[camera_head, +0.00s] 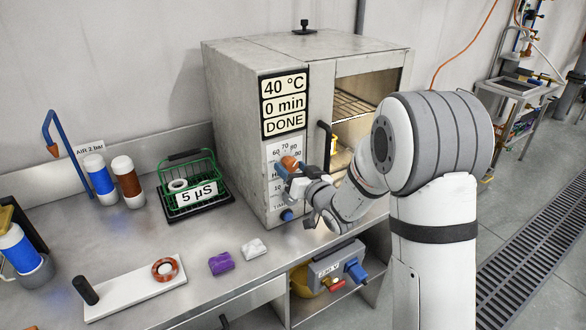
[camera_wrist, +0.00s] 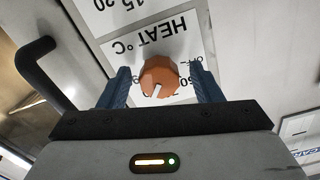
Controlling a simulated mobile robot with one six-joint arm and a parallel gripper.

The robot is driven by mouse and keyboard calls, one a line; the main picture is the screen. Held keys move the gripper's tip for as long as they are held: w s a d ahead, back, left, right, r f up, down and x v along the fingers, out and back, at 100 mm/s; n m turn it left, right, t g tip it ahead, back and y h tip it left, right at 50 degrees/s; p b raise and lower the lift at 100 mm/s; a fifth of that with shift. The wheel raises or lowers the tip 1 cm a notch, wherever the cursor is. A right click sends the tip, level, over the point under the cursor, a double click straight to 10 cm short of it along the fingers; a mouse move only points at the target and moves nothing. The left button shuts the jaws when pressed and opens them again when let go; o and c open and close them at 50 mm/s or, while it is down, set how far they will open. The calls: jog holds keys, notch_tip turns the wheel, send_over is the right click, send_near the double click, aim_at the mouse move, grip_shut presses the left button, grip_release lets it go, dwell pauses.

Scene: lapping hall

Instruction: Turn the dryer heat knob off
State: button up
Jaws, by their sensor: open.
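The dryer (camera_head: 240,110) is a grey metal cabinet on the bench, with a display reading 40 °C, 0 min, DONE. Its heat knob (camera_wrist: 159,76) is orange-brown with a white pointer mark, under upside-down "HEAT °C" lettering in the wrist view. The knob also shows in the head view (camera_head: 289,163), partly hidden by my gripper. My gripper (camera_wrist: 160,84) is open, with one blue finger on each side of the knob. I see gaps between the fingers and the knob; contact is not clear. The pointer's exact setting is hard to read.
A blue knob (camera_head: 287,215) sits lower on the panel. The dark door handle (camera_head: 325,145) is right of my gripper and also shows in the wrist view (camera_wrist: 35,60). A green basket (camera_head: 190,172), purple block (camera_head: 221,263) and white block (camera_head: 254,248) lie on the bench.

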jog(key=shift+c, duration=0.5)
jog(key=c, duration=0.9)
jog(key=shift+f+b, duration=0.1)
jog(key=shift+b, duration=0.3)
